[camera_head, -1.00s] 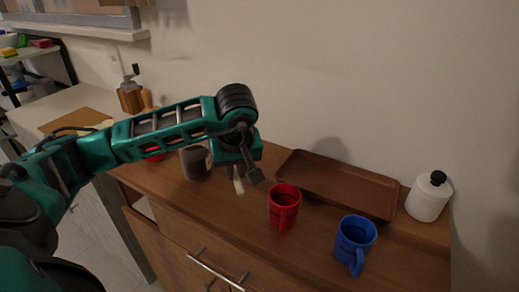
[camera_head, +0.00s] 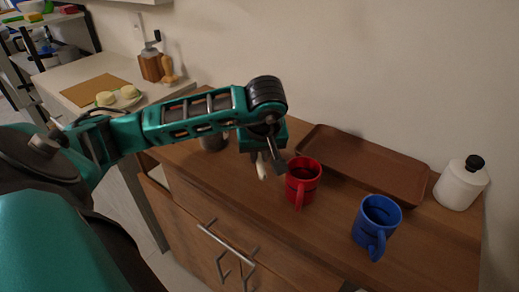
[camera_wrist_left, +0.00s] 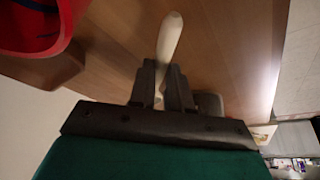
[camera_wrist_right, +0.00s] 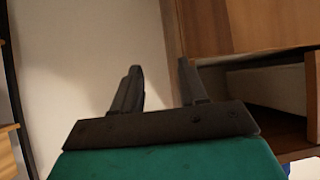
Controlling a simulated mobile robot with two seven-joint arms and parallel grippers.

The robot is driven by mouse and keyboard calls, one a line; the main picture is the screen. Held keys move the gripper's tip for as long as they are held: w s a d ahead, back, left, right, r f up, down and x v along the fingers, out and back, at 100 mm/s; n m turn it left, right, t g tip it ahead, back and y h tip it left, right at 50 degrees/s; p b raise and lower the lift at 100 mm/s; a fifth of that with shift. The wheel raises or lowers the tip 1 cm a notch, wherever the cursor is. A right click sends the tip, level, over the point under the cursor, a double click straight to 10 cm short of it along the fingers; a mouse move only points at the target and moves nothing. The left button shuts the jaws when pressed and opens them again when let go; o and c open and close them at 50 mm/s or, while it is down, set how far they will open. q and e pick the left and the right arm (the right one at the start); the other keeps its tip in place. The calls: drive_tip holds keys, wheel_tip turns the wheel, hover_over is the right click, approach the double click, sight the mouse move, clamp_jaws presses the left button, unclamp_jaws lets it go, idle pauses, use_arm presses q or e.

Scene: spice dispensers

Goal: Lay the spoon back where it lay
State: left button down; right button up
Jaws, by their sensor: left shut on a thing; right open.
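My left gripper (camera_head: 268,160) is shut on the spoon (camera_head: 262,168) and holds it above the wooden counter, just left of the red mug. In the left wrist view the spoon's pale handle (camera_wrist_left: 170,35) sticks out between the fingers (camera_wrist_left: 165,80). The rest of the spoon is hidden by the gripper. My right gripper (camera_wrist_right: 160,82) is open and empty, low in front of a pale surface beside wooden cabinet parts. It is not in the head view.
A red mug (camera_head: 303,183) and a blue mug (camera_head: 377,226) stand on the counter (camera_head: 325,228). Behind them are a brown tray (camera_head: 400,193) and a white bottle (camera_head: 458,188). A grey cup (camera_head: 213,143) is partly behind my arm. A plate of buns (camera_head: 120,101) stands farther left.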

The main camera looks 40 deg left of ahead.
use_arm(q)
drive_tip(key=shift+f, duration=0.25)
drive_tip(key=c, duration=1)
unclamp_jaws()
use_arm(e)
drive_tip(key=shift+w+a+r, duration=0.2)
drive_tip(key=shift+w+r, duration=0.1)
drive_tip(key=shift+w, duration=0.05)
use_arm(q)
drive_tip(key=shift+r, duration=0.25)
drive_tip(key=p+v, duration=0.3)
drive_tip(key=v, duration=0.9)
drive_tip(key=shift+s+r, duration=0.15)
drive_tip(key=shift+r, duration=0.05)
use_arm(e)
drive_tip(key=shift+s+d+r, duration=0.1)
drive_tip(key=shift+d+r, duration=0.1)
drive_tip(key=shift+r, duration=0.35)
drive_tip(key=shift+s+d+r, duration=0.1)
drive_tip(key=shift+d+r, duration=0.05)
drive_tip(key=shift+r, duration=0.4)
drive_tip(key=shift+a, duration=0.1)
